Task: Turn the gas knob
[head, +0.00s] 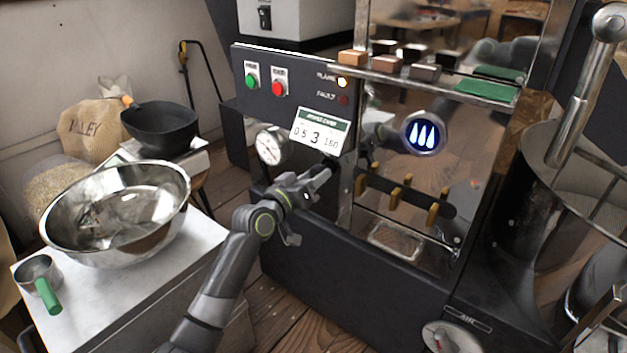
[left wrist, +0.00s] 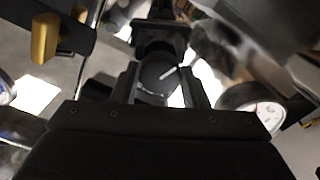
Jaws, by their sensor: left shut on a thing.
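My left gripper (head: 324,174) reaches in from the left to the front of the dark roaster, just below the white card (head: 320,132) that reads "0 5 3 180". In the left wrist view my left gripper (left wrist: 160,88) is shut on a dark round knob (left wrist: 158,73) with a white pointer line, which sits between its two fingers. The pointer slants up to the right in that view. In the head view the gripper hides the knob. A round window (head: 426,132) shows three blue flames. My right gripper is not in view.
A pressure gauge (head: 271,146) sits left of the gripper and also shows in the left wrist view (left wrist: 268,112). Yellow-handled levers (head: 405,195) are close on the right. A steel bowl (head: 118,212) and a green-handled scoop (head: 40,279) stand on the side table.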

